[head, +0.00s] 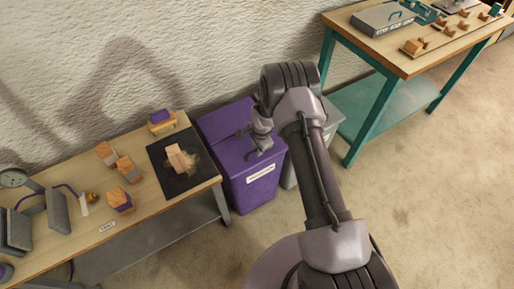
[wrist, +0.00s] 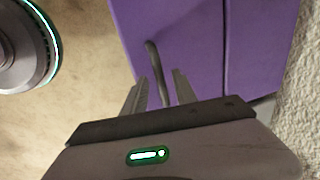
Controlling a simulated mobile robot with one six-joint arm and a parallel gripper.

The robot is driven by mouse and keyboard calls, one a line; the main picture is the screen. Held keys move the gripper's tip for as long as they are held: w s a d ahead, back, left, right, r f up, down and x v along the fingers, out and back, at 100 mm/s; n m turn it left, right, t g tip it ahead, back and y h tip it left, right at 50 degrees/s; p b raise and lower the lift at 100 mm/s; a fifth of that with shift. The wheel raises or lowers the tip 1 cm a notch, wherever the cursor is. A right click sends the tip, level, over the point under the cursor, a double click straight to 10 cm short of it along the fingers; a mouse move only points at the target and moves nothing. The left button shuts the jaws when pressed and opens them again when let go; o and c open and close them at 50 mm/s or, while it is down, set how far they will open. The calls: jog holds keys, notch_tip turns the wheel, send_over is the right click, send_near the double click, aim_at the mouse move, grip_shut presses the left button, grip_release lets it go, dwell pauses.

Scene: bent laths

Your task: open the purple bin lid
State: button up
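The purple bin (head: 262,187) stands on the floor between two tables, with a white label on its front. Its purple lid (head: 215,122) lies flat on top and looks shut. My gripper (head: 253,148) is over the front part of the lid. In the wrist view my gripper (wrist: 160,85) is open, with a finger on either side of a dark bar handle (wrist: 153,58) on the purple lid (wrist: 185,40). Gaps show beside the handle; I cannot tell whether either finger touches it.
A grey bin (head: 331,122) stands right of the purple one, partly behind my arm. A wooden table (head: 150,208) with blocks and a black mat (head: 196,172) is close on the left. A teal-legged table (head: 440,55) stands at the back right. Floor at right is clear.

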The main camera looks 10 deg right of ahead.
jog(key=shift+c, duration=0.2)
grip_shut()
dwell(1.1)
